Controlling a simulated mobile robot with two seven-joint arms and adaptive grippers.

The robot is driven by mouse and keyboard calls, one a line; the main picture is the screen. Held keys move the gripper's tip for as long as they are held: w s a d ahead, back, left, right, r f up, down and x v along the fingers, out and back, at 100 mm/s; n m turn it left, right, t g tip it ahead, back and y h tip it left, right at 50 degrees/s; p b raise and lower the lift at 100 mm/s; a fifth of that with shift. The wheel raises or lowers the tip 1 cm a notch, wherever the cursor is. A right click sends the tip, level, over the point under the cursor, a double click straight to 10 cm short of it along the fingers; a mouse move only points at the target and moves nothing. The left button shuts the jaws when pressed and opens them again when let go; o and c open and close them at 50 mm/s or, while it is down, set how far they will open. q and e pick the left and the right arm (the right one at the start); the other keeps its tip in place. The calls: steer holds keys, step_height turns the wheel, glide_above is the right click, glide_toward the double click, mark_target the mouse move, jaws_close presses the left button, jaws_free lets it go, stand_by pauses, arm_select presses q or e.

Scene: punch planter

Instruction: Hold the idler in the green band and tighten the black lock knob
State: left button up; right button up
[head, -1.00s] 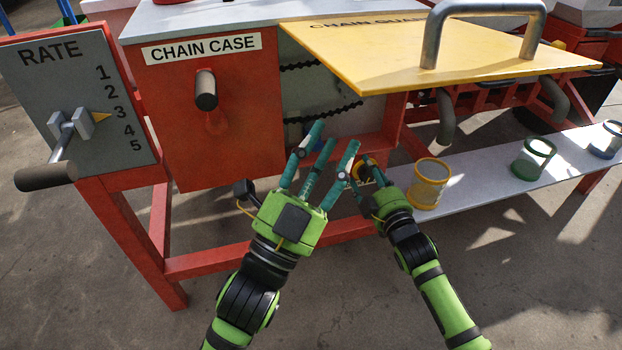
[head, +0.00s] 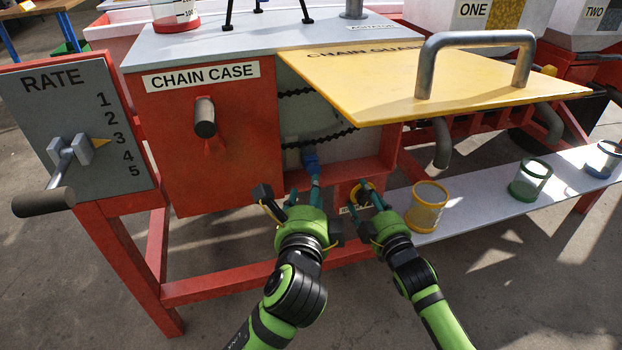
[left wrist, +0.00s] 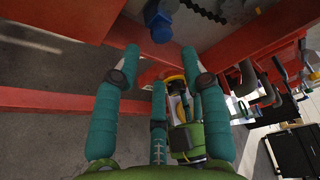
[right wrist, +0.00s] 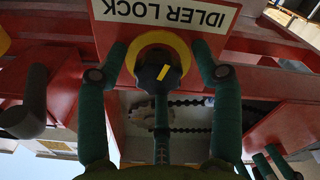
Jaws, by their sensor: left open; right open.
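The blue idler (head: 310,162) hangs below the chain in the chain case opening. It also shows at the top of the left wrist view (left wrist: 161,20). My left gripper (head: 302,190) is open just below it, fingers spread and pointing towards it, with nothing between them. The black lock knob (right wrist: 158,74) has a yellow pointer and sits in front of a yellow ring (right wrist: 165,40) beside the IDLER LOCK label. My right gripper (head: 368,196) is open, with its fingers spread around the knob; I cannot tell whether they touch it. I cannot make out the green band.
The yellow chain guard (head: 420,85) juts out above both grippers. The red chain case (head: 215,150) and the rate lever (head: 45,201) stand to the left. A shelf (head: 480,205) at right carries the yellow cup (head: 427,207), green cup (head: 529,180) and blue cup (head: 603,160).

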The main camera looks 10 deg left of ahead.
mark_target(312, 172)
arm_select(q)
steer(key=w, duration=0.3)
steer(key=w+f, duration=0.1)
steer(key=w, duration=0.5)
steer(key=shift+a+f, duration=0.1)
steer(key=shift+f, duration=0.05)
jaws_close()
